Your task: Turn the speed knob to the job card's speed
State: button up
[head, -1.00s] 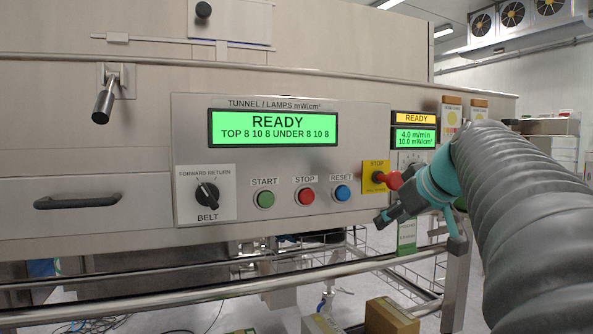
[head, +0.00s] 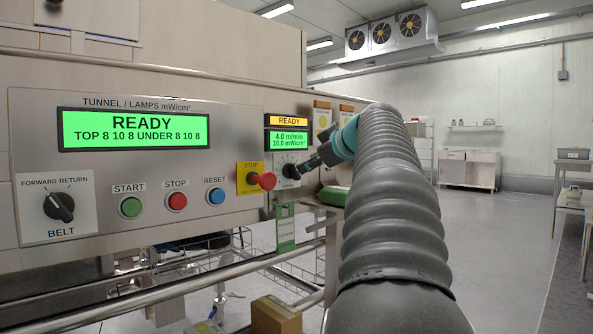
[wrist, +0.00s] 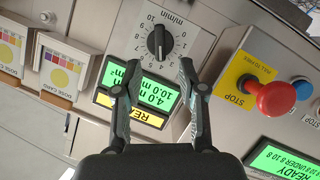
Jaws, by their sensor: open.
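The speed knob (wrist: 159,42) is black, on a white dial plate marked m/min, and appears upside down in the wrist view. In the head view the knob (head: 291,171) is partly hidden beside my gripper (head: 308,165). In the wrist view my gripper (wrist: 160,68) is open, with one finger on each side below the knob and nothing between them. I cannot tell whether the fingers touch the plate. The small display (head: 289,139) reads 4.0 m/min and 10.0 mW/cm².
The red stop button (head: 265,181) on its yellow plate sticks out just left of the knob. The main display (head: 131,130) reads READY. Dose cards (wrist: 66,74) are on the other side of the knob. A rail (head: 200,290) runs below the panel. Open floor lies right.

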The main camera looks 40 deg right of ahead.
aim_at(297, 170)
jog(key=x, duration=0.6)
jog(key=shift+w+f, duration=0.15)
jog(key=shift+w, duration=0.2)
grip_shut()
